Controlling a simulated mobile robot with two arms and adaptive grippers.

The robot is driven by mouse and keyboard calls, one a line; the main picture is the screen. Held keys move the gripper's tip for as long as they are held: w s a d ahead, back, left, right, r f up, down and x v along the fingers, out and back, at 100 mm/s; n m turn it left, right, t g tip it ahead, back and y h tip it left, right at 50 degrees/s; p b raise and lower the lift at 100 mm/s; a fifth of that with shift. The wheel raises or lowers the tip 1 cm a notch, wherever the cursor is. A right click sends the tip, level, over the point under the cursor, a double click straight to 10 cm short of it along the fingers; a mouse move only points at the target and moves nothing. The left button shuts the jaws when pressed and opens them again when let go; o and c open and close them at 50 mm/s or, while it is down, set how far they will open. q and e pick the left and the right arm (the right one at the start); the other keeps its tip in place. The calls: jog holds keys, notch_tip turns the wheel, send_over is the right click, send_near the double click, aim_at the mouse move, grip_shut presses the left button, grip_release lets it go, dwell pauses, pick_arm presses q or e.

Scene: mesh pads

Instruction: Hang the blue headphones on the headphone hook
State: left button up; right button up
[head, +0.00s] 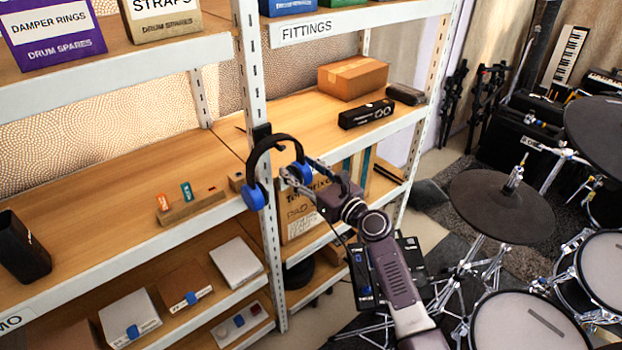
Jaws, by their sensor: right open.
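The blue headphones (254,196) have a black headband and two blue ear cups. They are upright at the shelf's front post, with the band arched beside a small black headphone hook (262,131) on that post. The band appears to hang at the hook, but its contact is partly hidden. My right gripper (298,178) is open, close to the right-hand ear cup, and its fingers partly overlap it. I cannot tell whether they touch it. My left gripper is not in view.
The white shelf post (249,70) stands right behind the headphones. A cardboard box (353,77) and a black case (366,113) lie on the right shelf. A drum kit with a dark cymbal (502,205) fills the right side.

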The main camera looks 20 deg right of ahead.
jog(key=v, duration=1.1)
notch_tip(320, 180, down, 21)
jog(key=s+n+g+h, duration=0.3)
jog(key=n+g, duration=0.1)
jog(key=n, duration=0.2)
jog(key=s+f+n+g+h, duration=0.1)
jog(key=s+f+n+g, duration=0.2)
jog(key=s+f+n, duration=0.55)
jog(key=s+f+n+g, duration=0.15)
jog(key=s+f, duration=0.35)
jog(key=f, duration=0.8)
jog(key=s+f+n+g, duration=0.2)
jog(key=s+f+n, duration=0.4)
jog(key=s, duration=0.6)
jog(key=s+f+n+g+h, duration=0.1)
jog(key=s+f+n+g, duration=0.2)
jog(key=s+f+n, duration=0.3)
jog(key=s+f+n+g+h, duration=0.1)
jog(key=s+f+n, duration=0.5)
jog(key=s, duration=1.1)
jog(key=shift+s+f+n+g, duration=0.2)
jog(key=shift+s+n+g, duration=0.15)
jog(key=shift+g, duration=0.4)
jog(key=shift+d, duration=0.1)
jog(key=shift+a, duration=0.3)
